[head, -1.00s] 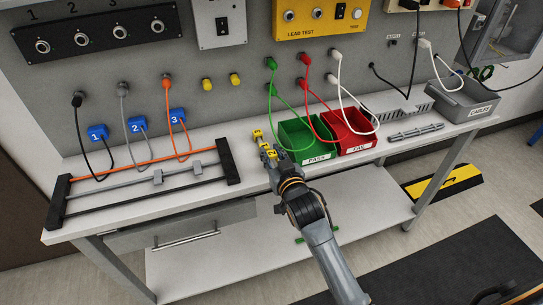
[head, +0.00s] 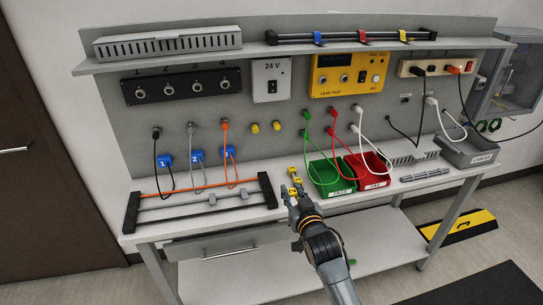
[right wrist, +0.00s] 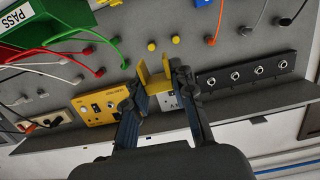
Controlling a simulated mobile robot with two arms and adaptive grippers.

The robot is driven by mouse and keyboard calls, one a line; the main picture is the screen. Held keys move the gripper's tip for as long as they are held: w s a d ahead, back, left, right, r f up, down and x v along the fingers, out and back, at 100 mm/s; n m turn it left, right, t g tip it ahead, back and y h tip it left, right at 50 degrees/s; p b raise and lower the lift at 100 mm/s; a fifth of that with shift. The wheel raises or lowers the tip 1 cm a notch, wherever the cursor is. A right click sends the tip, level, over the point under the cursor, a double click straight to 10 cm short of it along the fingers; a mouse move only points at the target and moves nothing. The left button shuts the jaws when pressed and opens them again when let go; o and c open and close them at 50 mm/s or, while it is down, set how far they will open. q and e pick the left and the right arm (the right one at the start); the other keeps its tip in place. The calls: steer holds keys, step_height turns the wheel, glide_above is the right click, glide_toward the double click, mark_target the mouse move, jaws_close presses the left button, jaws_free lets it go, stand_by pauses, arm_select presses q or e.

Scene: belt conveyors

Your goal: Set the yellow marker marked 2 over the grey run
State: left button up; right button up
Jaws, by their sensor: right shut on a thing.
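My right gripper (head: 294,190) is shut on a yellow marker (head: 297,183), left of the green bin and over the back part of the bench. In the right wrist view the marker (right wrist: 153,79) is a yellow U-shaped piece between the fingertips (right wrist: 157,82); its number cannot be read there. More yellow shows just beyond the fingertips in the head view; I cannot tell whether it is a separate piece. My left gripper is out of view.
The green PASS bin (head: 316,174) and red FAIL bin (head: 367,178) stand right of the gripper. Orange, grey and black leads with blue tags (head: 196,156) hang behind the rack. Two yellow knobs (head: 254,128) are on the back panel. A shelf (head: 270,52) runs above.

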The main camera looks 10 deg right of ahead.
steer(key=shift+s, duration=0.1)
arm_select(q)
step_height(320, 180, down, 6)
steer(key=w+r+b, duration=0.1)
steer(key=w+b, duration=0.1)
steer(key=b, duration=0.4)
arm_select(e)
steer(key=s+r, duration=0.2)
steer(key=s, duration=1.7)
steer(key=w+p, duration=0.2)
steer(key=w, duration=0.4)
steer(key=w+f+p, duration=0.1)
steer(key=w+p, duration=0.1)
steer(key=w, duration=0.4)
steer(key=w+p, duration=0.2)
steer(key=w, duration=0.4)
steer(key=shift+w+f, duration=0.2)
steer(key=shift+f, duration=0.2)
steer(key=shift+w, duration=0.45)
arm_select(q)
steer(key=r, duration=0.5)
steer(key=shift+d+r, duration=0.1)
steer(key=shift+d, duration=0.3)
arm_select(e)
steer(key=shift+f, duration=0.1)
